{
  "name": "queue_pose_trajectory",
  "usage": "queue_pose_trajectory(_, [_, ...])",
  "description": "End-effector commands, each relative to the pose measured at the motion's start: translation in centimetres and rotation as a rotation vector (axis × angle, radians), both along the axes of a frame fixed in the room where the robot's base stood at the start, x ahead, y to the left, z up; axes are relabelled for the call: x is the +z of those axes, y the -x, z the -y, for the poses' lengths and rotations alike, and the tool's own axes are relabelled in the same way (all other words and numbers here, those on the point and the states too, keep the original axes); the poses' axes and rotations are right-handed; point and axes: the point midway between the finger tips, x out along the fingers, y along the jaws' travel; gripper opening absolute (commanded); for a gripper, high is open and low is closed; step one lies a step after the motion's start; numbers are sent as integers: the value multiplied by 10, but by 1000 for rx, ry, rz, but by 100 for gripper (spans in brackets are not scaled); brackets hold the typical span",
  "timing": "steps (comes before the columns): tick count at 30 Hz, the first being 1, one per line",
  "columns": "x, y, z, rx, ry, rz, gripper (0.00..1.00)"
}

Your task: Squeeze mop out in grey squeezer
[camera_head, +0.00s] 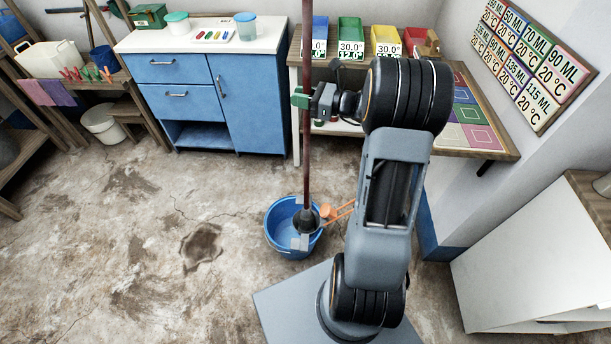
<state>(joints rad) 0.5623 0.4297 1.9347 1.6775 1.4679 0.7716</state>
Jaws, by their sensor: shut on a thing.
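The mop has a dark red pole (307,150) that stands nearly upright, with a green grip piece (299,99) partway up. My gripper (318,101) is shut on the mop pole near this green piece. The mop's dark, rounded lower end (305,222) is over or inside a blue bucket (272,238) on the floor; I cannot tell whether it touches anything. A small grey part (299,243) shows just below it at the bucket; it may belong to the grey squeezer, which I cannot make out clearly. The mop strands are not visible.
An orange part (333,212) sticks out at the bucket's right, close to my arm. A blue cabinet (180,98) and a table (470,140) with coloured bins stand behind. A white cabinet (530,270) is at right. The stained floor (130,240) at left is clear.

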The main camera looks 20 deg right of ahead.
Motion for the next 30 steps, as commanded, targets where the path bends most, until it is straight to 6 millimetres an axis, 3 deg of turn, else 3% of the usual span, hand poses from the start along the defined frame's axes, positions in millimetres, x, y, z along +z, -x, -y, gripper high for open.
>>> queue_pose_trajectory(30, [-9, 0, 0, 0, -1, 2, 0])
